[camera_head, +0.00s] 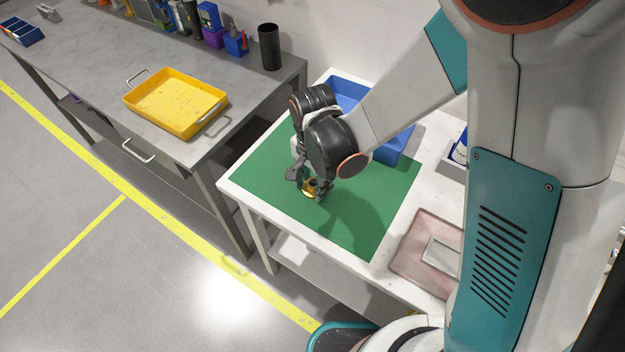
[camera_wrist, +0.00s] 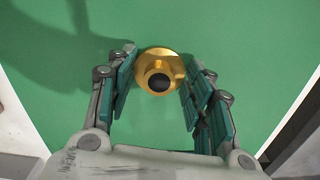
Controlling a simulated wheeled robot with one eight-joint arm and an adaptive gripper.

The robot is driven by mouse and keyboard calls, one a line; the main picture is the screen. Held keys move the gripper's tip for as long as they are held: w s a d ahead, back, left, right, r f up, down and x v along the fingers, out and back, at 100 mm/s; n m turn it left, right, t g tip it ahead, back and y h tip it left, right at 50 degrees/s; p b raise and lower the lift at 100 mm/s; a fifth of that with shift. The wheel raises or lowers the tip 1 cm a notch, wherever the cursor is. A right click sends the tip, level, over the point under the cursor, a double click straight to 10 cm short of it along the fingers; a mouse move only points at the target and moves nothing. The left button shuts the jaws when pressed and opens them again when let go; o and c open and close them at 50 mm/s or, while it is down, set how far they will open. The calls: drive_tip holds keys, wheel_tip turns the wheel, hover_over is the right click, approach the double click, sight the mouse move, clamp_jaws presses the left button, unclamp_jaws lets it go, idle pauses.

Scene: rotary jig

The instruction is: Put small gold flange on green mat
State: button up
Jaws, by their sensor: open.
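The small gold flange (camera_wrist: 157,72) rests on the green mat (camera_wrist: 240,40), flat side down with its dark bore facing up in the wrist view. In the head view the flange (camera_head: 309,188) shows as a small gold spot on the mat (camera_head: 270,160), partly hidden by the fingers. My gripper (camera_wrist: 158,85) is open, with one teal-padded finger on each side of the flange. A gap shows at the left finger; the right finger is very close to the flange, and I cannot tell if it touches. In the head view my gripper (camera_head: 309,184) is low over the mat.
A blue bin (camera_head: 395,148) stands behind the mat. A pinkish tray (camera_head: 405,262) lies to the right on the white table. A yellow tray (camera_head: 176,104) and a black cup (camera_head: 269,47) stand on the grey bench at left. The mat's front part is clear.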

sight(313, 183)
wheel_tip(313, 183, up, 12)
drive_tip(key=p, duration=0.4)
drive_tip(key=shift+r, duration=0.2)
drive_tip(key=shift+r, duration=0.1)
